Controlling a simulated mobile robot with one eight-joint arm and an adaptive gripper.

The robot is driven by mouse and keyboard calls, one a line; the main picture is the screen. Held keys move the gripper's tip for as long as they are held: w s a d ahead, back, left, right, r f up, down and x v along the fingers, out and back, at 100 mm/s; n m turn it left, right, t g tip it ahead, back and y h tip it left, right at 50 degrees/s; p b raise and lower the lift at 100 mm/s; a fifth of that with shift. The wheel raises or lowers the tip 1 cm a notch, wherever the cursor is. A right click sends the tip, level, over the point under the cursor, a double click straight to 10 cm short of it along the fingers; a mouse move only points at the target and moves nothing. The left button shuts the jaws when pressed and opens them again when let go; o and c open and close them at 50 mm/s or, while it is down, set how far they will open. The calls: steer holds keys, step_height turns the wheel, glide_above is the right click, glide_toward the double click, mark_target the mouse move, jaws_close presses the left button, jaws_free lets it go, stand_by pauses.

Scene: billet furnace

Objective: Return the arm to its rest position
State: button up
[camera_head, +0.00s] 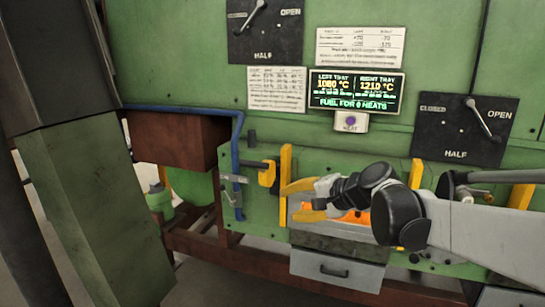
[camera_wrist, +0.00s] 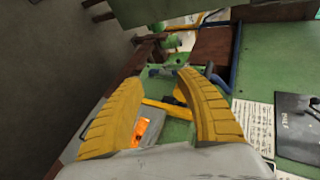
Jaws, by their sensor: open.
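My arm reaches in from the right in the head view, in front of the green furnace (camera_head: 420,60). My gripper (camera_head: 289,201) has yellow fingers, spread apart with nothing visible between them. It points left, in front of the furnace's lower face. In the wrist view my gripper (camera_wrist: 160,78) also shows open and empty. An orange glow (camera_head: 352,217) shows behind the gripper, partly hidden by it; an orange patch (camera_wrist: 141,129) also shows between the fingers in the wrist view.
Yellow upright bars (camera_head: 284,180) stand close by the fingers. A grey drawer (camera_head: 335,270) is below. A lit display (camera_head: 355,90) and a HEAT button (camera_head: 350,121) are above. A lever panel (camera_head: 465,130) is at right. A blue pipe (camera_head: 236,150) and brown box (camera_head: 175,138) are at left.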

steer(key=s+d+f+n+h+b, duration=0.2)
steer(key=s+d+f, duration=0.2)
steer(key=s, duration=0.5)
steer(key=s+d+f+n+h+b, duration=0.3)
steer(key=s+d+f, duration=0.2)
steer(key=s+f, duration=0.3)
steer(key=s+d+f+n+g+h+b, duration=0.1)
steer(key=s+d+f+n+h+b, duration=0.1)
steer(key=s+f, duration=0.5)
steer(key=s+d+n+h, duration=0.1)
steer(key=s+d, duration=0.1)
steer(key=s, duration=0.2)
steer(key=shift+s+d, duration=0.15)
steer(key=shift+d, duration=0.1)
